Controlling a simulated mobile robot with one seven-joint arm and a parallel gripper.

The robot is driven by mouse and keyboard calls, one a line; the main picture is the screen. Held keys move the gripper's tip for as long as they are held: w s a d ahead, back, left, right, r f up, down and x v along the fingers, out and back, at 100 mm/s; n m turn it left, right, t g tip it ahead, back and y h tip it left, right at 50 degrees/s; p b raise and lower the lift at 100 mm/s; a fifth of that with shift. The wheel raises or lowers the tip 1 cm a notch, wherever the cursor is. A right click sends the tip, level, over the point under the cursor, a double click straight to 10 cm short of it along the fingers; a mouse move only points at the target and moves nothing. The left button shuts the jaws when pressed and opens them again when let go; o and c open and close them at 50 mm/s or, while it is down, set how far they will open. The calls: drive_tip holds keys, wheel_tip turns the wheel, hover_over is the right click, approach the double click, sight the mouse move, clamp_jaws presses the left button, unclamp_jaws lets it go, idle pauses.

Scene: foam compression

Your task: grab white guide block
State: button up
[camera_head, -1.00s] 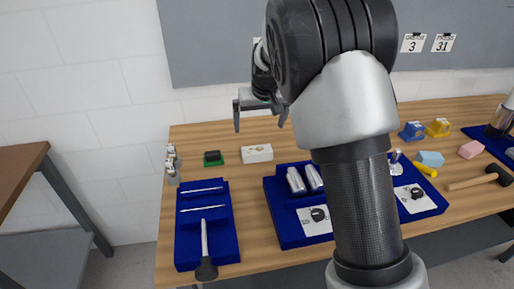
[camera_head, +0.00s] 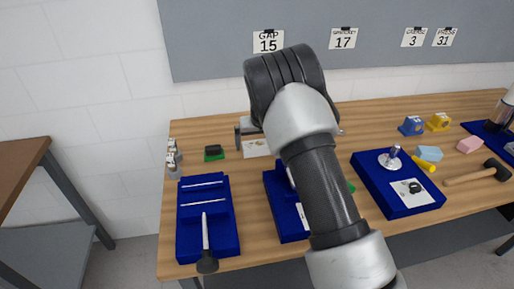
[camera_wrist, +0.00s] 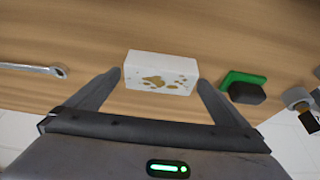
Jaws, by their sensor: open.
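The white guide block (camera_wrist: 160,73) lies on the wooden table, with brownish marks on its face. In the wrist view it sits between the tips of my gripper (camera_wrist: 160,82), one finger on each side. The left fingertip is close to its left edge and the right fingertip close to its right edge; I cannot tell whether either touches. My gripper is open. In the head view the block (camera_head: 257,149) is partly hidden by my arm, and only one finger of my gripper shows clearly beside its left end.
A dark block on a green base (camera_head: 213,153) stands just left of the white block. Blue trays (camera_head: 190,245) with tools lie in front. A second blue tray (camera_head: 285,225) is partly behind my arm. Yellow and blue blocks (camera_head: 411,127) stand at the right.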

drive_tip(key=shift+x, duration=1)
drive_tip(key=c, duration=1.1)
drive_tip(key=shift+r, duration=0.15)
